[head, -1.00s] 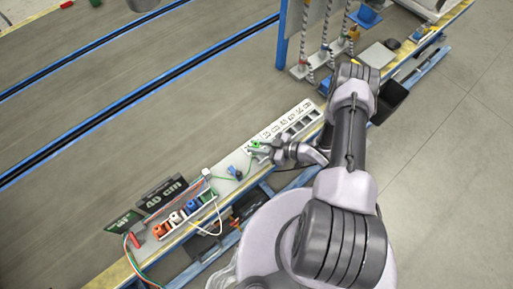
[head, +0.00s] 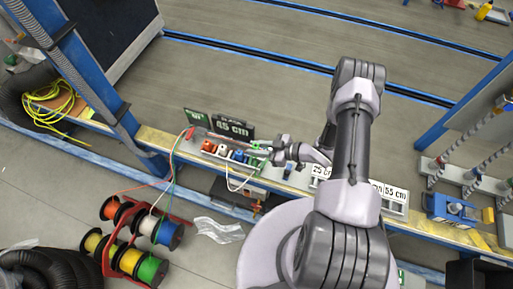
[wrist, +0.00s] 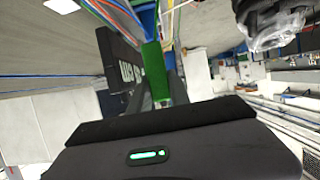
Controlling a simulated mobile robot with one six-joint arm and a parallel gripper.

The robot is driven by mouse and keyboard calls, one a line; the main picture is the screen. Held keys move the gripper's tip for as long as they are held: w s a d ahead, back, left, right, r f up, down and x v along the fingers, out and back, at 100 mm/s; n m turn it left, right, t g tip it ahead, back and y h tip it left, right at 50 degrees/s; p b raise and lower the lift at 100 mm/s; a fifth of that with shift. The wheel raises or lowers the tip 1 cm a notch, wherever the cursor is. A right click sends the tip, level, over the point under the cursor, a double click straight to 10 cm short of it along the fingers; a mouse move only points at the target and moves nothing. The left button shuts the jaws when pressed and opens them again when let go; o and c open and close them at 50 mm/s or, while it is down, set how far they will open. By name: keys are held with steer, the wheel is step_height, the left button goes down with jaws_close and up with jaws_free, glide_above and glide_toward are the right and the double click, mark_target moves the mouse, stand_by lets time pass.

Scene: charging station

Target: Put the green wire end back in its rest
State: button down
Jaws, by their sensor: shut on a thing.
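The green wire end (wrist: 152,68) is held in my gripper and points away from the wrist in the wrist view. In the head view my gripper (head: 267,151) is at the right end of a row of coloured rests. The row holds an orange block (head: 208,146), a white one (head: 223,150) and a blue one (head: 238,155). Green shows at the row's right end, by my fingertips, where wire end and rest are hard to tell apart. I cannot tell whether the wire end touches its rest.
A sign reading 45 cm (head: 233,127) stands just behind the row. A strip of length labels (head: 389,196) lies to the right on the bench. Wire spools (head: 140,240) stand on a red rack at lower left. A blue post (head: 85,75) rises at left.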

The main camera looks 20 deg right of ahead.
step_height(320, 180, down, 6)
steer(key=b, duration=0.5)
steer(key=shift+f+b, duration=1.8)
steer(key=shift+b, duration=0.1)
stand_by(1.5)
steer(key=shift+r, duration=0.15)
steer(key=shift+r+p, duration=1.15)
steer(key=shift+r, duration=0.3)
stand_by(0.6)
steer(key=shift+f+b, duration=1.25)
steer(key=shift+f, duration=0.4)
